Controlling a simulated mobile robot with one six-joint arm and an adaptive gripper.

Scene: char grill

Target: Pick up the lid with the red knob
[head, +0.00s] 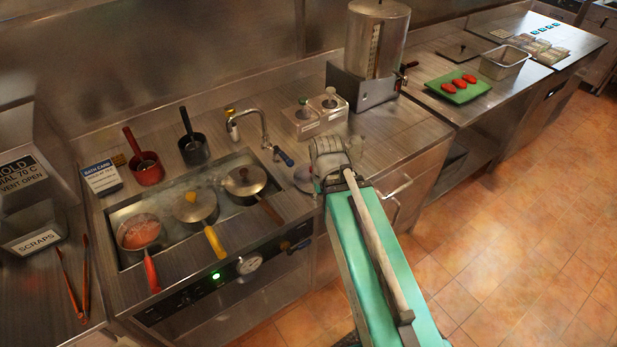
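No red knob shows clearly in the head view. A round, grey metal piece (303,179), perhaps a lid, is at the counter's front right of the bath, partly hidden by my arm; I cannot see a knob on it. The left pan (139,232) has a red handle and is uncovered, with orange-red contents. The middle pan's lid (195,207) has a yellow knob, and the right pan's lid (245,181) has a dark one. The end of my arm, with my gripper (328,152), is over the counter beside the grey piece. Its fingers cannot be made out.
A tall metal urn (376,38) stands behind my arm. Red and black pots stand behind the bath. A green board (458,88) with red pieces lies at right.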

